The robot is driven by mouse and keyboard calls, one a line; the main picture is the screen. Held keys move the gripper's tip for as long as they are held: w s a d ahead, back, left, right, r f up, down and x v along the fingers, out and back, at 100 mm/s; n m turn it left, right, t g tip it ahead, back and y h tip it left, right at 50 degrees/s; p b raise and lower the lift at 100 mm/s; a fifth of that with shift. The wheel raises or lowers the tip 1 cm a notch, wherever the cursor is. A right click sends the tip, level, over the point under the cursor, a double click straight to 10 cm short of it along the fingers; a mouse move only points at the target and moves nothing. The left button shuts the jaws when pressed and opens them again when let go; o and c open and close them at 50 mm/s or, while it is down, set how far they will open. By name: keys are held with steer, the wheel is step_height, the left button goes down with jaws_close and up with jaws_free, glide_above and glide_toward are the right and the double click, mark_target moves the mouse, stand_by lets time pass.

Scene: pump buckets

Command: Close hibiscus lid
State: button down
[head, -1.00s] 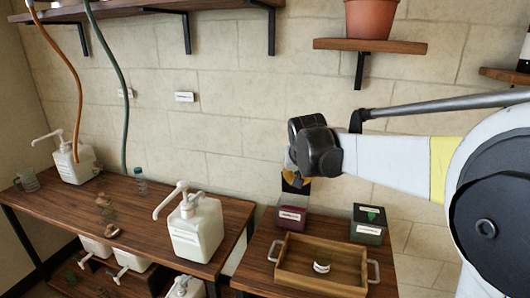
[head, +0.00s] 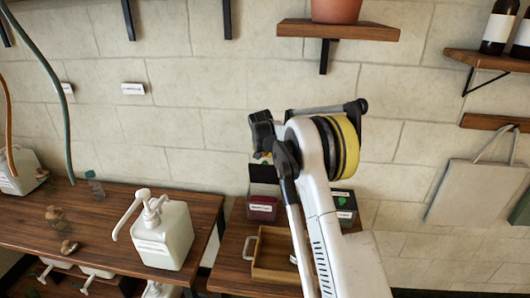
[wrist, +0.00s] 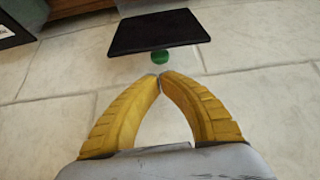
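A dark red box (head: 262,208) with a white label stands at the back of the small wooden table, with its dark lid (head: 263,173) raised open behind it. I take it for the hibiscus box, but the label is too small to read. My gripper (head: 263,157) is in front of the wall, just above the raised lid; contact cannot be told. In the wrist view, the yellow fingertips of my gripper (wrist: 159,77) meet with nothing between them. Beyond them is a dark flat panel (wrist: 160,31) with a green round thing (wrist: 160,57) at its near edge.
A green box (head: 343,204) stands right of the red box, partly behind my arm. A wooden tray (head: 270,274) lies in front. A white pump bucket (head: 163,236) stands on the left table. A wooden shelf (head: 338,31) with a pot is above.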

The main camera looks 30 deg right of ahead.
steer(key=x, duration=0.3)
steer(key=shift+w+f+b, duration=0.15)
steer(key=shift+b, duration=0.15)
